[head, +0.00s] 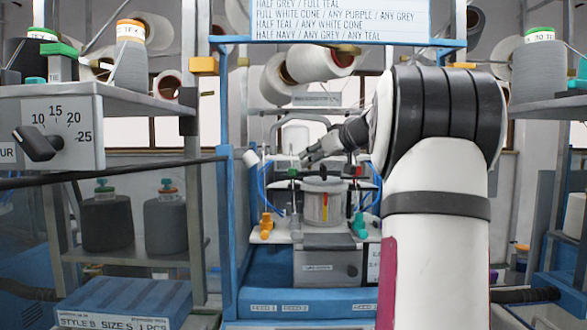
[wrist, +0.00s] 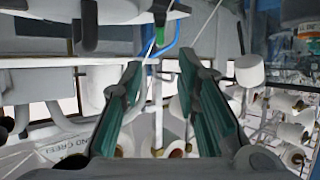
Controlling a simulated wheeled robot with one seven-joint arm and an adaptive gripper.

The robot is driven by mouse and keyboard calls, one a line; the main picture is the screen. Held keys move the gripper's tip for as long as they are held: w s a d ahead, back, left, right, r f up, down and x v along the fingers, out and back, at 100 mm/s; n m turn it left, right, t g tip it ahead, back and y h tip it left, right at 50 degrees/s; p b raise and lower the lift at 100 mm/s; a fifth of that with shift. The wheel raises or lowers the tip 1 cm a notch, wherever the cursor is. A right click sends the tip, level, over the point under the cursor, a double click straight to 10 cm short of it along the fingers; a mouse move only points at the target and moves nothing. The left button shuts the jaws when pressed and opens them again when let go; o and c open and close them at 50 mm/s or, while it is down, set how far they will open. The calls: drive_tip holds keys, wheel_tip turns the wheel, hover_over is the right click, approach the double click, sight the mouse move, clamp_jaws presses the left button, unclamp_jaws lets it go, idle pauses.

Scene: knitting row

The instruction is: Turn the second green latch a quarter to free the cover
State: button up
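The knitting machine's head stands in the middle of the head view, with a clear-sided cylinder (head: 323,203) under a dark round top. A small green part (head: 294,173) sits on a post at its left, and a red and green part (head: 354,171) sits at its right. I cannot tell which is the second latch. My gripper (head: 308,158) reaches in from the right, above and behind the left green part. In the wrist view my gripper (wrist: 160,62) is open, its teal-padded fingers apart.
Orange (head: 266,223) and teal (head: 360,226) fittings stand on the machine's front plate. A blue frame post (head: 228,220) rises at its left. Shelves with yarn cones flank both sides. White cones (wrist: 290,132) fill the right of the wrist view.

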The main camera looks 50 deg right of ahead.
sight(292, 169)
drive_tip(key=p+x, duration=0.1)
drive_tip(key=x, duration=0.9)
drive_tip(key=shift+w+f+p, duration=0.1)
drive_tip(key=shift+w+p, duration=0.1)
drive_tip(key=shift+p, duration=0.1)
drive_tip(key=shift+c, duration=0.5)
clamp_jaws()
